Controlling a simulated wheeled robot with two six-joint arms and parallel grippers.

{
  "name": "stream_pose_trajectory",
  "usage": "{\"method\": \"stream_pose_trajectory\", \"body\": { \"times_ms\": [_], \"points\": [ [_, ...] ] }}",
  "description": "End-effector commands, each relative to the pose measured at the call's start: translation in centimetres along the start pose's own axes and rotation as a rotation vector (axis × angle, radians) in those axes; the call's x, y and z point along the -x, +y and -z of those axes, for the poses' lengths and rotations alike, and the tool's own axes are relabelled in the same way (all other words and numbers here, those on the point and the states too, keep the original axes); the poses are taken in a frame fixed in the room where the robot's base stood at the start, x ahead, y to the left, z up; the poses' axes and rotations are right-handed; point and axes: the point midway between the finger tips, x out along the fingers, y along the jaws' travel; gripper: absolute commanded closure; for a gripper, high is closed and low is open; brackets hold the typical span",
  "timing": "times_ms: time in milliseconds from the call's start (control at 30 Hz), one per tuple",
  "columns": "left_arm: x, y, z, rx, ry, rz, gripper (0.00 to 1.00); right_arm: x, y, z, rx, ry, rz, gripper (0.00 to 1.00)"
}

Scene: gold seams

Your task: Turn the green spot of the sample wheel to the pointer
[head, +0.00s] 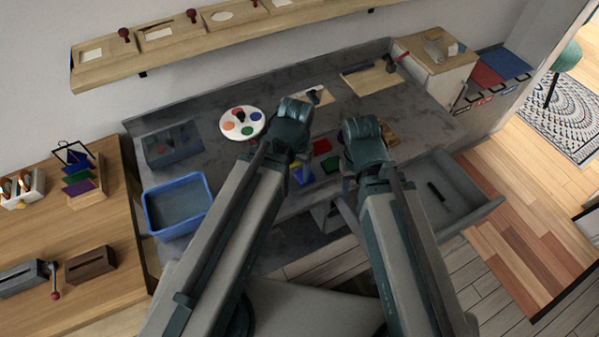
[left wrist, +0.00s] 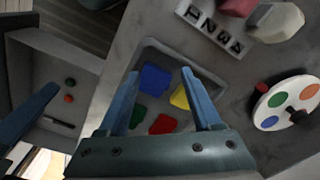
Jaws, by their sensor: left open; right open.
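The sample wheel (head: 233,134) is a white disc with coloured spots and a dark knob. It lies on the grey worktop, left of my left gripper. My left gripper (head: 290,115) is open and empty, above a tray of coloured pieces, apart from the wheel. My right gripper (head: 364,140) is open, further right.
The grey tray (left wrist: 207,80) holds blue, yellow, green and red pieces. A blue bin (head: 148,212) and a grey box (head: 172,147) stand left of the wheel. An open drawer (head: 470,190) juts out at the right. A wall shelf (head: 105,72) runs above the worktop.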

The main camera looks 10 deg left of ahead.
Motion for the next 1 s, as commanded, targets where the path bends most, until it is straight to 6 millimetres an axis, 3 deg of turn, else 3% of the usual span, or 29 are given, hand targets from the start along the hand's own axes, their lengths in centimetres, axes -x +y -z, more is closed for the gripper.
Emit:
{"method": "stream_pose_trajectory", "body": {
  "times_ms": [200,567,800,1000],
  "points": [
    [0.0,1.4,-0.4,-0.009,-0.020,0.013,0.34,0.0,0.0,0.0,0.000,0.000,0.000,0.50],
    [0.0,1.5,-0.4,-0.009,-0.023,0.015,0.34,0.0,0.0,0.0,0.000,0.000,0.000,0.50],
    [0.2,4.8,-1.5,-0.032,-0.065,0.054,0.34,0.0,0.0,0.0,0.000,0.000,0.000,0.50],
    [0.3,5.4,-1.8,-0.031,-0.077,0.067,0.34,0.0,0.0,0.0,0.000,0.000,0.000,0.50]
  ]
}}
